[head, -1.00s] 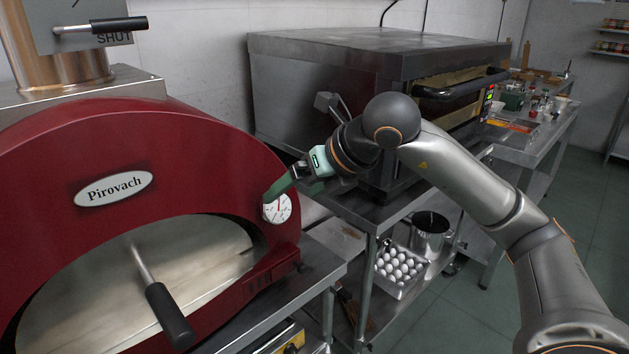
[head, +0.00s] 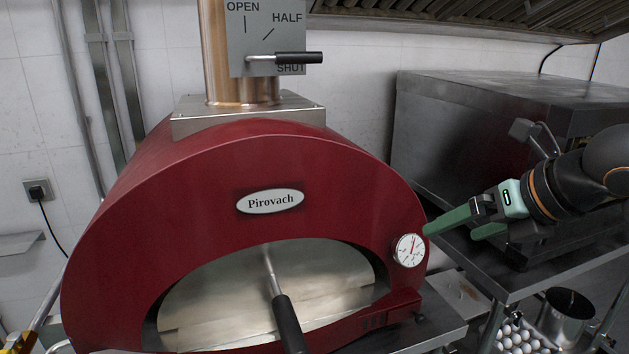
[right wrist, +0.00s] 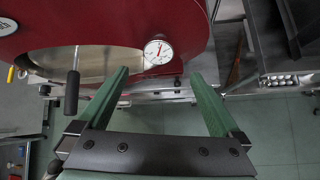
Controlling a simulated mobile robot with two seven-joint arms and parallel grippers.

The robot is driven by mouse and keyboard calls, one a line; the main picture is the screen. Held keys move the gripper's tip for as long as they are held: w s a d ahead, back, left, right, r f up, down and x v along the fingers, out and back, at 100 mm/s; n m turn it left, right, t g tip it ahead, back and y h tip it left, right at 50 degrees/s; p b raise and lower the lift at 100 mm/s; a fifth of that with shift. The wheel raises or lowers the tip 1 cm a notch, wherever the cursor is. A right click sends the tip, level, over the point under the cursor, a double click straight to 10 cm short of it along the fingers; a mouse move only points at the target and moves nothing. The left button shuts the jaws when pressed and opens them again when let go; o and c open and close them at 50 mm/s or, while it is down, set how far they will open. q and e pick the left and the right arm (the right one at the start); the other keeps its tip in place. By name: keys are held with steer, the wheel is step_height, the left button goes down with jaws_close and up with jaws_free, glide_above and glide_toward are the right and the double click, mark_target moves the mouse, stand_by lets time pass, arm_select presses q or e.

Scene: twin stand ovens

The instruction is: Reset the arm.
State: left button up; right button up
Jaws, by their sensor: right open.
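My right gripper (head: 458,228) is open and empty, with two green fingers. In the head view it is at the right, close to the dial of the red oven as seen from here. The right wrist view shows its fingers (right wrist: 156,95) spread wide with nothing between them. The red Pirovach oven (head: 130,240) fills the middle of the head view. Its dial (head: 409,250) also shows beyond the fingers in the right wrist view (right wrist: 158,52). My left gripper is not in view.
A flue lever (head: 298,57) points right at SHUT. The oven's door handle (head: 287,325) sticks out at the front. A grey oven (head: 440,150) stands behind my right arm. Eggs (head: 515,340) and a steel pot (head: 566,310) sit low at the right. Floor (right wrist: 280,130) is open below.

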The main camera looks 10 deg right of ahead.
steer(key=a+f+m+g+y+p, duration=0.1)
steer(key=a+f+m+y, duration=0.15)
steer(key=a+y, duration=0.7)
steer(key=a+f+m+y+p, duration=0.2)
steer(key=a+f+y, duration=0.1)
steer(key=a+y, duration=0.65)
steer(key=d+f+m+t+h, duration=0.1)
steer(key=f+m+t+h, duration=0.2)
steer(key=f+m+h, duration=0.2)
steer(key=w+d+f+m+t+h, duration=0.1)
steer(key=d+f+m+t+h, duration=0.1)
steer(key=f+m+h, duration=0.3)
steer(key=d+f+m+t+h+p, duration=0.1)
steer(key=f+m+t+h, duration=0.3)
steer(key=f+m, duration=0.4)
steer(key=shift+w+d+f+m+h, duration=0.2)
steer(key=shift+d+m, duration=0.1)
steer(key=shift+m, duration=0.55)
steer(key=shift+w+d+f+m+h, duration=0.1)
steer(key=shift+w+d+m+h, duration=0.15)
steer(key=shift+m, duration=0.55)
steer(key=s+a+f+m+g+h+p, duration=0.1)
steer(key=s+f+m+g+h, duration=0.3)
steer(key=s+f, duration=1.2)
step_height(320, 180, down, 4)
steer(key=m+g, duration=0.2)
steer(key=g, duration=0.1)
steer(key=shift+s+f+m+g, duration=0.2)
steer(key=shift+s+m+g, duration=0.1)
steer(key=shift+m, duration=0.1)
